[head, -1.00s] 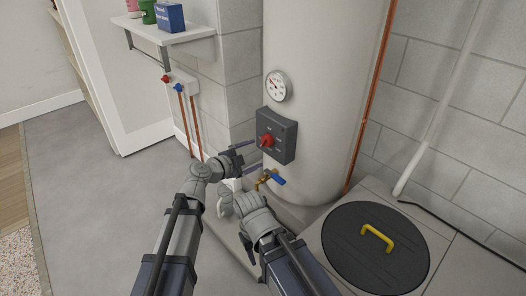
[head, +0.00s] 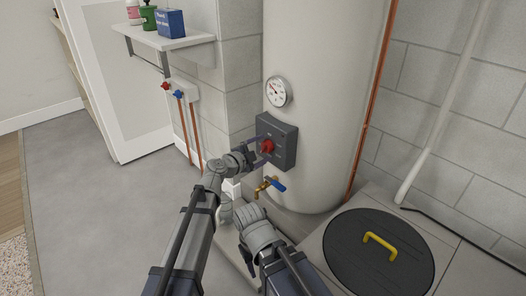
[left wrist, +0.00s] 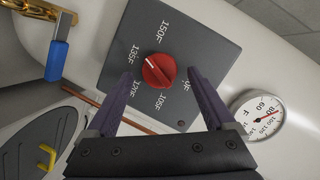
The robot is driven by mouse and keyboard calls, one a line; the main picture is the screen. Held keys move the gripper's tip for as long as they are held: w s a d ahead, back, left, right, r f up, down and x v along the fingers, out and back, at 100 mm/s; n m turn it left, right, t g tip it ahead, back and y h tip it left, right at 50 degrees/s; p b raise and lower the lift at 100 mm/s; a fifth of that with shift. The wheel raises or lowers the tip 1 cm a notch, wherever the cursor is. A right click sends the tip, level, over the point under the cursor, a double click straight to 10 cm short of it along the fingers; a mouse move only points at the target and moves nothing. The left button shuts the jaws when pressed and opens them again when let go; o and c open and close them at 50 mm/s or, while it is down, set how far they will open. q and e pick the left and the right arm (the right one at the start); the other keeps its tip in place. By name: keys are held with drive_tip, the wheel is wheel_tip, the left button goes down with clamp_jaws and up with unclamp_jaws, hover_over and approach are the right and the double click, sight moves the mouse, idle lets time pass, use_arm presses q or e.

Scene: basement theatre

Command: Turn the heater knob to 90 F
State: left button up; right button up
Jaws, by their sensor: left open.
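The red heater knob (head: 267,146) sits on a dark grey control box (head: 289,150) on the tank's front. In the left wrist view the knob (left wrist: 158,70) has a pale mark line, and 150F, 135F, 120F and 105F labels show around it. Another label ending in 0F is partly covered by the right-hand finger. My left gripper (left wrist: 160,76) is open, with one finger on each side of the knob; contact cannot be told. It also shows at the box in the head view (head: 262,152). My right arm is low in the head view, its gripper hidden.
A brass tap with a blue handle (head: 278,185) is just below the box. A round dial (head: 277,92) is above it. A black lid with a yellow handle (head: 380,246) lies at right. A shelf (head: 168,40) with containers hangs at upper left.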

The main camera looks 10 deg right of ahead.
use_arm(q)
drive_tip(key=shift+w+d+f, duration=0.1)
drive_tip(key=shift+w+d, duration=0.25)
drive_tip(key=c, duration=1.4)
